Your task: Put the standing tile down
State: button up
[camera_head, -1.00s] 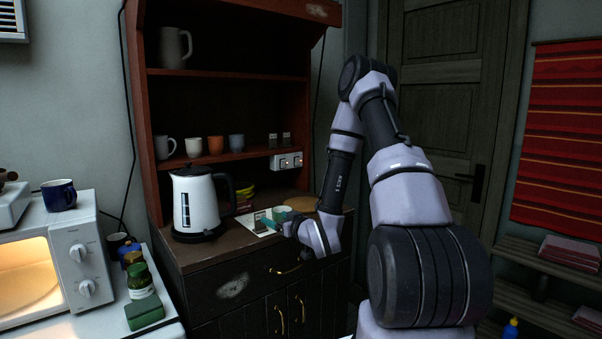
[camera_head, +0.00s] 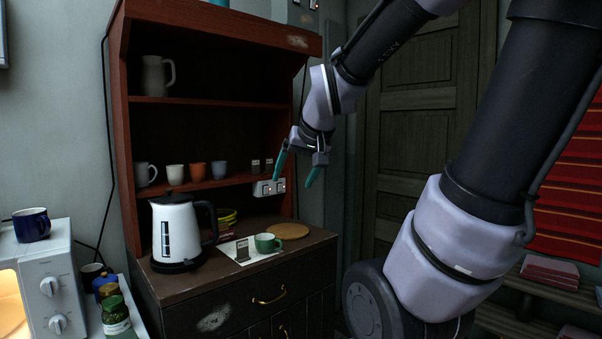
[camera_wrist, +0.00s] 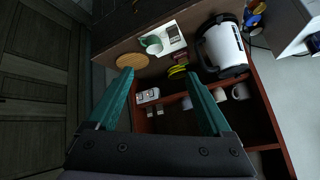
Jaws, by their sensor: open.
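A small dark tile (camera_head: 242,250) stands upright on a white sheet (camera_head: 270,256) on the cabinet's worktop, left of a green mug. It also shows, small, in the wrist view (camera_wrist: 174,37). My gripper (camera_head: 293,182) is open and empty, raised above the worktop near the level of the cup shelf, clear of the tile. In the wrist view its two teal fingers (camera_wrist: 158,74) are spread wide with nothing between them.
The green mug (camera_head: 265,243) is on the sheet, near a round wooden board (camera_head: 288,231). A white kettle (camera_head: 172,228) stands to the left, with a yellow item (camera_head: 227,217) behind.

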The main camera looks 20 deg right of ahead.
aim_at(244, 249)
jog(key=shift+o, duration=0.5)
jog(key=s+a+r+g+y, duration=0.1)
jog(key=s+a+r, duration=0.1)
jog(key=s, duration=0.5)
jog(key=shift+s+m, duration=0.3)
jog(key=shift+s, duration=0.1)
jog(key=w+a+f+m+g+y, duration=0.3)
jog(key=a+f+g+y, duration=0.45)
jog(key=a, duration=0.45)
jog(key=w+a+f+m+t+y, duration=0.2)
jog(key=w+a+m+y, duration=0.35)
jog(key=w, duration=0.25)
jog(key=w+d+f+m+t+h, duration=0.3)
jog(key=w+d+f+m+t, duration=0.1)
jog(key=w+f+m+t, duration=0.1)
jog(key=w+d+f+m+t+h, duration=0.3)
jog(key=w+d+f+m+t, duration=0.2)
jog(key=w+f+m, duration=0.3)
jog(key=w+d+f+m+t+h, duration=0.3)
jog(key=w+f+m, duration=0.4)
jog(key=w, duration=0.3)
jog(key=shift+d+f+t, duration=0.75)
jog(key=shift+d+t, duration=0.05)
jog(key=shift+t, duration=0.45)
jog(key=shift+r+x, duration=0.2)
jog(key=shift+x, duration=1.3)
jog(key=shift+r+x, duration=0.25)
jog(key=shift+x, duration=1.3)
jog(key=shift+s+a, duration=0.1)
grip_shut()
